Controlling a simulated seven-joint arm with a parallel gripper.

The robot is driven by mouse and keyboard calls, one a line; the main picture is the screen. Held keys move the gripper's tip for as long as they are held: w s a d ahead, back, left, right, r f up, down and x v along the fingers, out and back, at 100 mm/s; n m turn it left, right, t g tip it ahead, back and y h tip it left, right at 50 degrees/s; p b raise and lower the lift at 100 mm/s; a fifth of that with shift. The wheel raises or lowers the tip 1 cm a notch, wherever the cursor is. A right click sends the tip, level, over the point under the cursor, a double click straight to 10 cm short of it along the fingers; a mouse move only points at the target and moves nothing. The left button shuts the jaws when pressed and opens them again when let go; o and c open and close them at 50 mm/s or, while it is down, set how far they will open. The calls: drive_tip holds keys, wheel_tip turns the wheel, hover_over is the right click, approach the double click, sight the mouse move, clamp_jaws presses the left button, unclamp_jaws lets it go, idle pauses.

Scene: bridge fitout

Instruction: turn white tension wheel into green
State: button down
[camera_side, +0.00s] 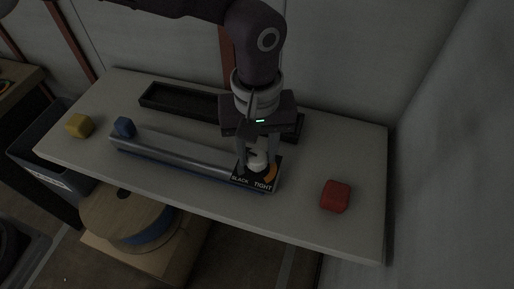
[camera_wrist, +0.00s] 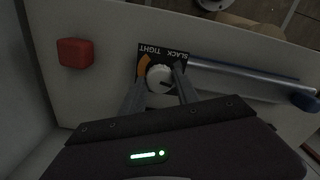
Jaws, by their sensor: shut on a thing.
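The white tension wheel (camera_side: 257,161) sits on a black dial plate (camera_side: 240,184) lettered SLACK and TIGHT, at the right end of a metal rail. In the wrist view the wheel (camera_wrist: 160,77) shows a dark pointer mark at its lower right. An orange arc (camera_wrist: 143,68) lies beside the wheel on the TIGHT side. I see no green on the plate; part of it is hidden by my fingers. My gripper (camera_side: 257,166) points down, shut on the wheel with one finger on each side; the fingers also show in the wrist view (camera_wrist: 160,82).
The metal rail (camera_side: 175,152) runs left from the plate, with a blue block (camera_side: 124,127) at its far end. A yellow block (camera_side: 79,125) stands at the bench's left, a red block (camera_side: 335,196) at its right. A long black tray (camera_side: 185,101) lies behind.

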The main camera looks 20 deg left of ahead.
drive_tip(key=shift+m, duration=0.3)
drive_tip(key=m, duration=0.4)
drive_tip(key=shift+m, duration=0.3)
drive_tip(key=m, duration=0.9)
drive_tip(key=shift+m, duration=2.2)
drive_tip(key=c, duration=0.9)
unclamp_jaws()
